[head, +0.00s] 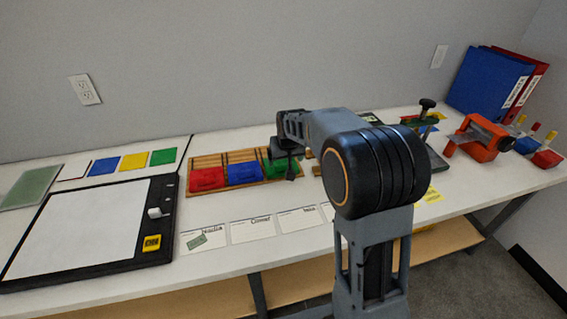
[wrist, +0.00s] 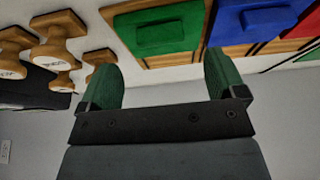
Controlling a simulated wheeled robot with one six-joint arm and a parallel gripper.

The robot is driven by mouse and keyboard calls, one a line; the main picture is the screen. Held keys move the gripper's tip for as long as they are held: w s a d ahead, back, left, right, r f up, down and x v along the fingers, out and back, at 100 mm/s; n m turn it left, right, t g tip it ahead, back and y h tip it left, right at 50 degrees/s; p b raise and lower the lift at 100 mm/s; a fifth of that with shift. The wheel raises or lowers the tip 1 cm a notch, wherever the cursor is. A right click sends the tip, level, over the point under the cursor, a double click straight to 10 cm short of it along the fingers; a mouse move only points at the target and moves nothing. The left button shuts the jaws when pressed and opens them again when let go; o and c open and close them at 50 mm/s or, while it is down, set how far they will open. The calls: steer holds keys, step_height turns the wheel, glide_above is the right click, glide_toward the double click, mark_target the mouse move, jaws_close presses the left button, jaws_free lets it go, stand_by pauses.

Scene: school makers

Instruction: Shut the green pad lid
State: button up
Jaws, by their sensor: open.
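The green pad lid (wrist: 165,28) lies flat in a wooden tray, with a raised block on its top. In the head view the green lid (head: 281,167) is at the tray's right end, partly covered by my gripper (head: 287,164). In the wrist view my gripper (wrist: 163,70) is open and empty, its two green-padded fingers spread apart on the near side of the lid. I see no clear contact with the lid. Whether the lid is fully shut cannot be told.
The blue lid (head: 243,173) and red lid (head: 207,179) sit left of it in the tray. Several wooden-handled stamps (wrist: 58,38) stand close beside my gripper. Name cards (head: 252,230) lie in front. An orange vise (head: 480,138) is at right.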

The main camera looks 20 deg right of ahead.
steer(key=v, duration=0.8)
steer(key=shift+s+r, duration=0.1)
steer(key=s+r+p, duration=0.2)
steer(key=s+p, duration=0.2)
steer(key=s, duration=0.7)
steer(key=s+r+p, duration=0.2)
steer(key=s+p, duration=0.2)
steer(key=s, duration=0.8)
steer(key=shift+a+g+p, duration=0.15)
steer(key=shift+g+p, duration=0.15)
steer(key=shift+g, duration=0.1)
